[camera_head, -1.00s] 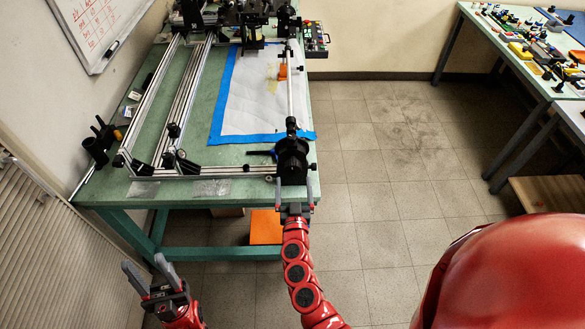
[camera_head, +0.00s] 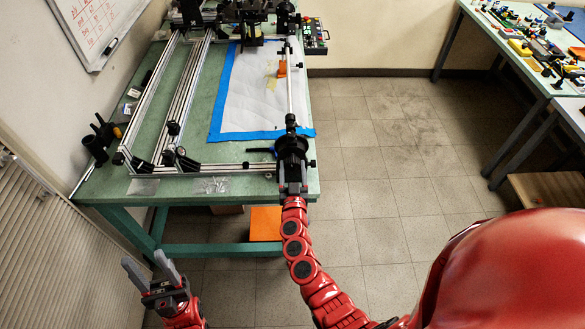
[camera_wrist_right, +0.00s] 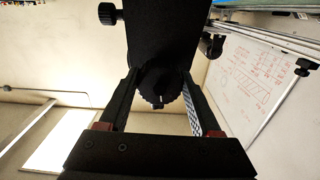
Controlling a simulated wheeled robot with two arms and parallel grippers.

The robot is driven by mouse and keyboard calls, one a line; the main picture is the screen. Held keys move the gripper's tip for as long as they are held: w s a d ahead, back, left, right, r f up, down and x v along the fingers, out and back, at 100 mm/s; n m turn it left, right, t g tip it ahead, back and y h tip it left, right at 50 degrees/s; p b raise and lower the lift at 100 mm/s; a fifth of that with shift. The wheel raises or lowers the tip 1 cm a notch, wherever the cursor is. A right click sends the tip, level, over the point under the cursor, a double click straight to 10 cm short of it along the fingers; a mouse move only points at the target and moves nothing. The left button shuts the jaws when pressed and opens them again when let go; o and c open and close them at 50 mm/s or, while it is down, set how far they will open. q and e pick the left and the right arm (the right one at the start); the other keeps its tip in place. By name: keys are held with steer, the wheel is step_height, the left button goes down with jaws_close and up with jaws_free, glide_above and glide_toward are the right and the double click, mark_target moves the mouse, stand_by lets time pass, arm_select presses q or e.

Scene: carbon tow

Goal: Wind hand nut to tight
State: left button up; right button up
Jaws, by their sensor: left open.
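The black hand nut (camera_wrist_right: 160,88) is a round, ridged knob on the underside of a dark mount in the right wrist view. My right gripper (camera_wrist_right: 161,80) has one finger on each side of it, close to its edges; whether they press on it I cannot tell. In the head view my right gripper (camera_head: 292,184) is at the front end of the black winding fixture (camera_head: 291,150), and the nut is hidden there. My left gripper (camera_head: 149,270) is open and empty, low at the left, in front of the table and apart from it.
The green table (camera_head: 225,184) carries an aluminium rail frame (camera_head: 190,100) and a blue-edged white sheet (camera_head: 250,95). A side knob (camera_wrist_right: 108,14) sticks out beside the mount. An orange box (camera_head: 266,222) lies under the table.

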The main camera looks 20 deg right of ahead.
steer(key=c, duration=0.5)
steer(key=shift+m, duration=0.3)
steer(key=m+b, duration=0.1)
steer(key=m, duration=0.2)
steer(key=shift+f+b, duration=0.25)
steer(key=shift+b, duration=0.15)
steer(key=m+b, duration=0.2)
steer(key=m, duration=0.3)
steer(key=shift+b, duration=0.35)
steer(key=m+b, duration=0.4)
steer(key=m, duration=0.1)
steer(key=shift+a, duration=0.15)
steer(key=m+b, duration=0.1)
steer(key=m, duration=0.1)
steer(key=m+b, duration=0.1)
steer(key=m, duration=0.1)
steer(key=shift+r+m+b, duration=0.2)
steer(key=shift+m+b, duration=0.1)
steer(key=shift+r+m+b, duration=0.1)
steer(key=shift+m+b, duration=0.4)
steer(key=shift+m, duration=0.4)
